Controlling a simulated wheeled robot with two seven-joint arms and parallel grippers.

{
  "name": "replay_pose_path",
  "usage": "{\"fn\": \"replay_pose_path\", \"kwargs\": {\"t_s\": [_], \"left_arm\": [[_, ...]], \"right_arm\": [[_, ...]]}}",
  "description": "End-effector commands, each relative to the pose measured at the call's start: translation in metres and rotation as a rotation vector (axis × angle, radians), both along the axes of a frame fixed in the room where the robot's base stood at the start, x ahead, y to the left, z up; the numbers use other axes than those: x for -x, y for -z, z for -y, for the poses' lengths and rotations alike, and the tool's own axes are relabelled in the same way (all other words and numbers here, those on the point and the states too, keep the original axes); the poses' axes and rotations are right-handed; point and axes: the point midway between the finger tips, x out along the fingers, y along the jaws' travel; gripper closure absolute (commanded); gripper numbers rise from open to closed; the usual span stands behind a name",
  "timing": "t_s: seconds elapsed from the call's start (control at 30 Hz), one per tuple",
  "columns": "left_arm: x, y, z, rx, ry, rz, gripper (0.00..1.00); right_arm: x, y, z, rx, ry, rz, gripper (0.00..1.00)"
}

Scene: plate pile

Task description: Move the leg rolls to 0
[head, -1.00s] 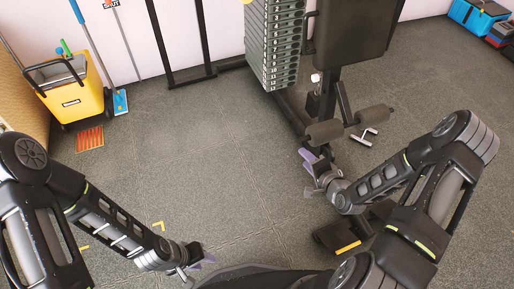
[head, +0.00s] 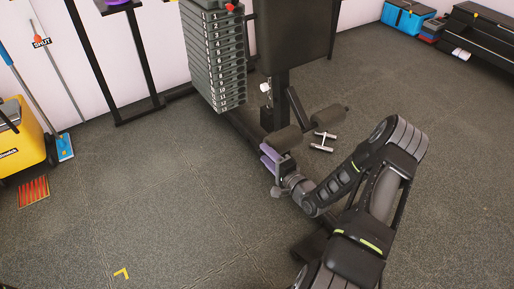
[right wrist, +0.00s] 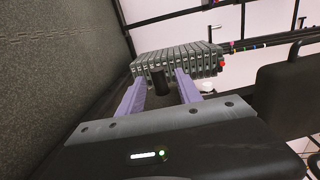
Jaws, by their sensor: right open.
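The leg rolls are two dark foam cylinders on the exercise machine. The near left roll (head: 285,139) and the far right roll (head: 329,116) lie on a bar below the black pad in the head view. My right gripper (head: 267,158) is open, with its purple fingers just below and left of the near roll's end. In the right wrist view, my right gripper (right wrist: 158,92) has its fingers apart on either side of a dark cylinder (right wrist: 159,78), which looks like a leg roll. Contact cannot be told. My left gripper is out of view.
The numbered weight stack (head: 214,58) stands behind and left of the rolls. The black pad (head: 295,33) rises above them. A small metal handle (head: 323,142) is right of the near roll. A yellow bucket (head: 20,140) stands far left.

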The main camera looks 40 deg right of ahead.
Motion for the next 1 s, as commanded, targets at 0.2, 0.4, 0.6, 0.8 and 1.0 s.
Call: {"fn": "replay_pose_path", "kwargs": {"t_s": [0.2,0.4,0.6,0.8,1.0], "left_arm": [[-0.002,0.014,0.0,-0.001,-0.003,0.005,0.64],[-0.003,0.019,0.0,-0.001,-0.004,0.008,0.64],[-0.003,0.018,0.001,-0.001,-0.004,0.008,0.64],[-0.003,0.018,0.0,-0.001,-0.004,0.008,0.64],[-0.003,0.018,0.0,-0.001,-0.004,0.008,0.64]], "right_arm": [[-0.036,0.005,0.0,0.002,-0.002,0.003,0.59],[-0.055,0.005,0.001,0.001,-0.001,0.002,0.59],[-0.056,0.005,0.001,0.0,0.0,0.0,0.59],[-0.056,0.005,0.001,0.0,0.0,0.0,0.68],[-0.056,0.005,0.001,0.0,0.0,0.0,0.84]]}}
